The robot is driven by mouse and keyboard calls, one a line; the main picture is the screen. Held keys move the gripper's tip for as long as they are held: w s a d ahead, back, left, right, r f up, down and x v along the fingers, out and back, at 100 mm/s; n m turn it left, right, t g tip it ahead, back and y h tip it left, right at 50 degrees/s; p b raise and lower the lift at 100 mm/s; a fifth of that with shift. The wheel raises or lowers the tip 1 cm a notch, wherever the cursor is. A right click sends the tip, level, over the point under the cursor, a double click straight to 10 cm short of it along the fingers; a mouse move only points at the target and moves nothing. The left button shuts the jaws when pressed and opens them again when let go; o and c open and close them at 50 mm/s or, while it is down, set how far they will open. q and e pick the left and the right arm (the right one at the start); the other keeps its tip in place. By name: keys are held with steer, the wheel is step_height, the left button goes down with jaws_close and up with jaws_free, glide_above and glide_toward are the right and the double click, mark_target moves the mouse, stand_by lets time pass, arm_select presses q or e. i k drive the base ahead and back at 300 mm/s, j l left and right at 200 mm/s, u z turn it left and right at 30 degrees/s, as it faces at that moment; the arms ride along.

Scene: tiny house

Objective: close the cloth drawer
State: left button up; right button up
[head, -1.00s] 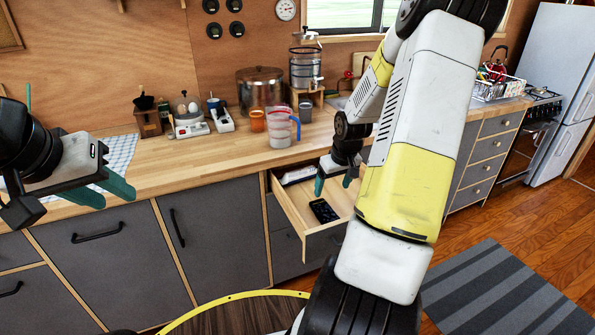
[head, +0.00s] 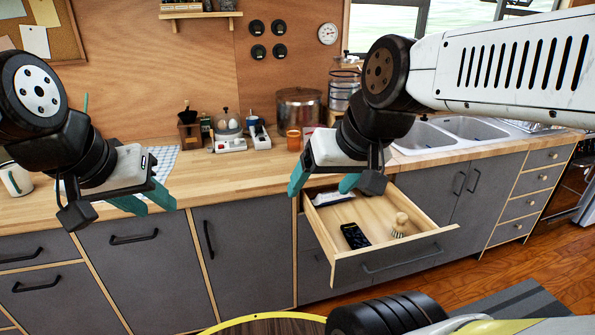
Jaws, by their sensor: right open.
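A drawer (head: 410,262) with a grey front and pale wooden sides stands pulled out from the counter, right of the middle in the head view. It holds a black phone (head: 355,236), a wooden brush (head: 400,225) and a white and dark packet (head: 332,198) at the back. No cloth can be made out for certain. My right gripper (head: 323,184) is open and empty, above the drawer's back left corner; whether it touches the drawer is unclear. My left gripper (head: 146,203) is open and empty, in front of the counter's edge, well left of the drawer.
The wooden counter (head: 235,175) carries a metal pot (head: 298,108), an orange cup (head: 293,140) and small appliances. A double sink (head: 425,138) lies to the right. Closed grey cabinets (head: 240,250) flank the drawer. Wooden floor is visible at the right.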

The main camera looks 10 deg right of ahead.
mark_target(424, 240)
steer(key=k+l+z, duration=0.1)
steer(key=z, duration=1.25)
steer(key=i+j+u, duration=0.25)
steer(key=j, duration=0.1)
